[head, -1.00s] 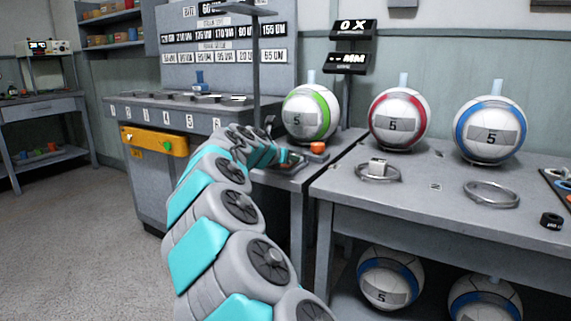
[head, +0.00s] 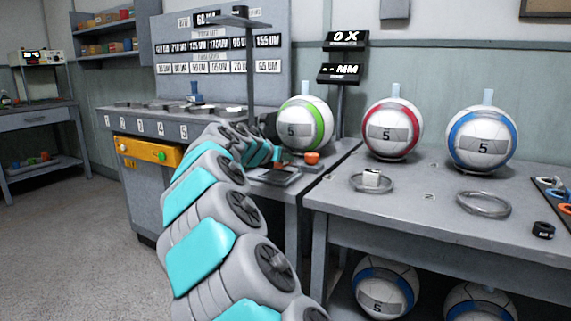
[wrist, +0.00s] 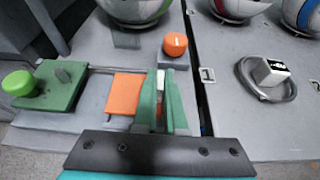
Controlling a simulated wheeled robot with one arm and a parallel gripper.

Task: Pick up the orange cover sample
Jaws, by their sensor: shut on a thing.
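The orange cover sample (wrist: 125,93) is a flat orange square in the wrist view, directly left of my gripper's left finger. My gripper (wrist: 160,76) has two green fingers close together, shut with a pale piece between their tips. The orange square reaches to the left finger; how it joins the pale piece is hidden by the fingers. In the head view my gripper (head: 274,155) is at the end of my arm, over the small press stand, and its jaws are too small to make out.
A green block with a green knob (wrist: 18,83) stands left and an orange knob (wrist: 175,44) ahead. The green-striped ball (head: 305,124) is close behind. A metal ring (head: 484,204) and red and blue balls occupy the right table.

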